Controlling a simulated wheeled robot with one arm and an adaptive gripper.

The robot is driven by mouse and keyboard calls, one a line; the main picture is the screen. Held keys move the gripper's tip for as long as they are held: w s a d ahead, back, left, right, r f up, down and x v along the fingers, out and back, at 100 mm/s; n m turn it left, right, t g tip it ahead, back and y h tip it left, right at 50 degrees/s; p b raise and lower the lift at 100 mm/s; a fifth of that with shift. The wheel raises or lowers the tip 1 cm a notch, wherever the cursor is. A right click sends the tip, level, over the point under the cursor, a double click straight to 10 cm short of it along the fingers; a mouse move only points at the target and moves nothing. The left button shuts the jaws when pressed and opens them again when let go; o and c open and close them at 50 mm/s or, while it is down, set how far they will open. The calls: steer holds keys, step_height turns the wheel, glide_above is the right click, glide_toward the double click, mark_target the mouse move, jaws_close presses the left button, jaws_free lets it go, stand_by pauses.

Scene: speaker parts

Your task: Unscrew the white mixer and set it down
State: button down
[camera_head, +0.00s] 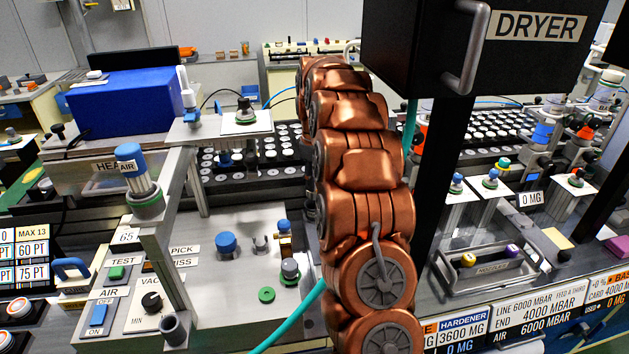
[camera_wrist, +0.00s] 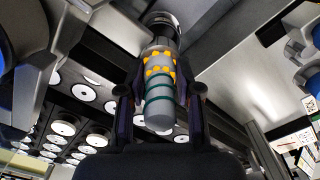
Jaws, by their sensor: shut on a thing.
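The white mixer (camera_wrist: 159,112) is in the middle of the wrist view. It is a pale grey-white tube with yellow dots and dark green rings. Its far end meets a dark ribbed metal fitting (camera_wrist: 160,28); I cannot tell whether the thread is still engaged. My gripper (camera_wrist: 159,92) is shut on the mixer, one dark finger on each side. In the head view my copper arm hides the gripper, and I cannot make out the mixer there.
A rack of round white-topped parts (camera_wrist: 64,128) lies at left in the wrist view. In the head view stand a blue box (camera_head: 125,102), the black dryer (camera_head: 415,50), a nozzle tray (camera_head: 490,280) and a grey bench plate (camera_head: 235,285) with some clear room.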

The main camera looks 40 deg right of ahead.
stand_by(0.3)
steer(key=shift+n, duration=1)
steer(key=shift+n, duration=0.8)
steer(key=shift+n, duration=0.9)
